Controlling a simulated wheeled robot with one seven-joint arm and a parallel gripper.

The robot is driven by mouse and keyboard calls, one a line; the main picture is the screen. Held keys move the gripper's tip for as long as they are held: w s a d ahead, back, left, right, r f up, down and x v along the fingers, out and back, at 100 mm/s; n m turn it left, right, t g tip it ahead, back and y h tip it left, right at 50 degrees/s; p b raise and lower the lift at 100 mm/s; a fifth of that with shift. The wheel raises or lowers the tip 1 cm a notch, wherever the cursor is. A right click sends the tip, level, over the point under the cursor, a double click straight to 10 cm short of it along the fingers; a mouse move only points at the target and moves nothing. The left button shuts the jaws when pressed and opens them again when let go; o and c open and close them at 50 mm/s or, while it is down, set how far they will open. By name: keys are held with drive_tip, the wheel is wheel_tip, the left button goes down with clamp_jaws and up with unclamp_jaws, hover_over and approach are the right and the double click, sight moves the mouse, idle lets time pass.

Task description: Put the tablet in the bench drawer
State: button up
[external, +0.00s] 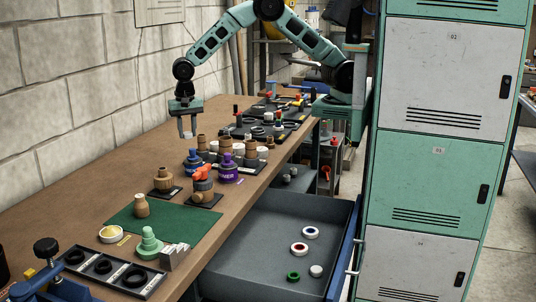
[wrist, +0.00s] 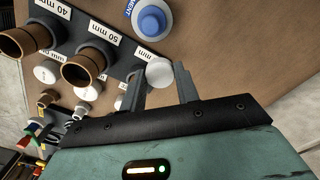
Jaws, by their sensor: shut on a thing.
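My gripper (external: 187,134) is above the bench, over the left side of the bottles and fittings. In the wrist view its two fingers (wrist: 162,82) are shut on a pale round tablet (wrist: 160,71), seen between the fingertips. The bench drawer (external: 262,232) is pulled open below the bench's right edge, in front of the lockers. Several small round pieces lie in it, including a white one (external: 316,271) and a green ring (external: 293,276).
A green mat (external: 180,226) lies nearer the front. Tall lockers (external: 430,140) stand right of the drawer.

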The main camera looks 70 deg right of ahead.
drive_tip(key=s+a+n, duration=0.3)
drive_tip(key=s+a, duration=0.3)
drive_tip(key=s+a+n, duration=0.4)
drive_tip(key=s+a, duration=0.2)
drive_tip(key=s+a+n, duration=0.3)
drive_tip(key=s+a, duration=0.2)
drive_tip(key=s, duration=0.1)
drive_tip(key=shift+a+f+n, duration=0.3)
drive_tip(key=shift+a, duration=0.1)
drive_tip(key=s+a+f+n+b, duration=0.3)
drive_tip(key=s+a+f+b, duration=0.3)
drive_tip(key=s+f, duration=0.4)
drive_tip(key=n+b, duration=0.2)
drive_tip(key=b, duration=0.1)
hover_over(268, 280)
wheel_tip(268, 280, down, 6)
wheel_tip(268, 280, down, 10)
drive_tip(key=b, duration=0.5)
drive_tip(key=shift+d+f+b, duration=0.1)
drive_tip(key=shift+b, duration=0.3)
drive_tip(key=shift+f, duration=0.1)
drive_tip(key=o, duration=0.9)
drive_tip(key=shift+o, duration=0.2)
